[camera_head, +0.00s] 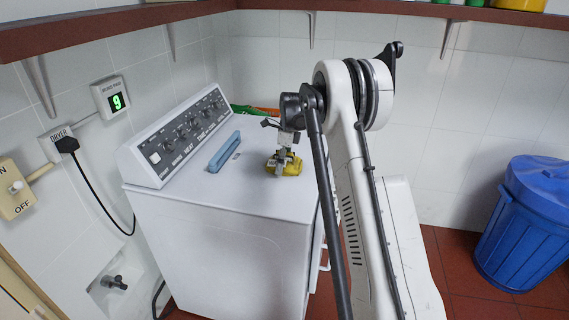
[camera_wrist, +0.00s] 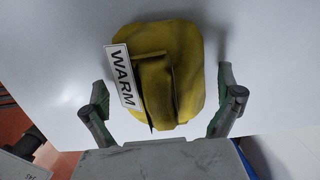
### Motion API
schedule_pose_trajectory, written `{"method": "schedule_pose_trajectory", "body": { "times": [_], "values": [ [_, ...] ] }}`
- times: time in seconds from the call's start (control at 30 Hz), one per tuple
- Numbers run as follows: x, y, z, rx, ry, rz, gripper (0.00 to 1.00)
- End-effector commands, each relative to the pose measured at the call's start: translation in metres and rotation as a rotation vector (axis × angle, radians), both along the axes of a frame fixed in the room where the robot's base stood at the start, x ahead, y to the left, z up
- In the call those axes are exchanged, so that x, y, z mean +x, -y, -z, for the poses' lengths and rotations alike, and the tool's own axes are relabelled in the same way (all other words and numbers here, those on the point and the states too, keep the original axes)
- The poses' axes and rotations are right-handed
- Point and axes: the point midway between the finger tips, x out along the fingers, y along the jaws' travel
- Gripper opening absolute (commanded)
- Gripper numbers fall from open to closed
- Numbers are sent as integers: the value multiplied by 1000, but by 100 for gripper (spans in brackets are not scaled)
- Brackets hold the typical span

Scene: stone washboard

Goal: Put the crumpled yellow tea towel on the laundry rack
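The crumpled yellow tea towel (camera_head: 293,168) lies on the white top of the dryer. In the wrist view the towel (camera_wrist: 188,60) is a rounded, folded heap with a raised strip in its middle. A white tag reading WARM (camera_wrist: 122,75) lies against it. My gripper (camera_head: 283,168) is just above the towel in the head view. In the wrist view my gripper (camera_wrist: 165,110) is open, one finger on each side of the towel with clear gaps. I see no laundry rack in either view.
The white dryer (camera_head: 225,225) has a dial panel (camera_head: 185,135) at its back. A blue bar-shaped object (camera_head: 225,152) lies left of the towel. A blue lidded bin (camera_head: 525,220) stands at the right. A red-brown shelf (camera_head: 120,22) with brackets runs along the walls overhead.

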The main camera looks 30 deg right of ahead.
Motion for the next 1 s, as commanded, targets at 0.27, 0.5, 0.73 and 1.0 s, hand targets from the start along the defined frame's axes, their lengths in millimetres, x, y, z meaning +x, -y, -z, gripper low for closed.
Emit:
{"method": "schedule_pose_trajectory", "body": {
  "times": [0.27, 0.5, 0.73, 1.0],
  "values": [
    [0, 0, 0, 0, 0, 0, 61],
    [0, 0, -1, 0, 0, 0, 46],
    [0, 0, -7, 0, 0, 0, 46],
    [-2, -6, -46, 0, 0, -2, 46]
  ]
}}
